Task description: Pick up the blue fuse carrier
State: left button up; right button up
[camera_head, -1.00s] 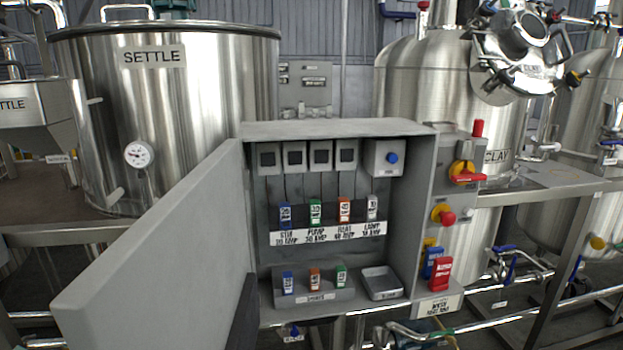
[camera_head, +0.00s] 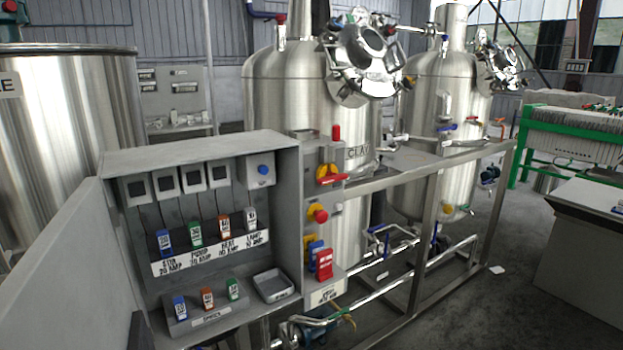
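A blue fuse carrier (camera_head: 164,243) sits at the left end of the upper row in the open grey fuse box (camera_head: 288,215), above a label that seems to read STIR 20 AMP. A second blue fuse carrier (camera_head: 180,308) stands at the left end of the lower spares block (camera_head: 212,319). Green (camera_head: 196,234), orange (camera_head: 224,228) and white (camera_head: 250,218) carriers fill the rest of the upper row. An orange (camera_head: 207,298) and a green carrier (camera_head: 233,289) stand in the spares block. Neither of my grippers is in view.
The box door (camera_head: 70,265) stands open to the left. An empty-looking tray (camera_head: 274,287) lies right of the spares block. Red and blue tags (camera_head: 324,265) and switches are on the box's right side. Pipes and a frame (camera_head: 430,200) stand right; open floor (camera_head: 480,310) lies lower right.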

aim_at(162, 236)
jog(key=k+j, duration=0.1)
jog(key=j, duration=0.35)
jog(key=k+j+u, duration=0.1)
jog(key=j, duration=0.35)
jog(key=k+j+u, duration=0.1)
jog(key=j, duration=0.35)
jog(key=i+l, duration=0.1)
jog(key=l, duration=0.3)
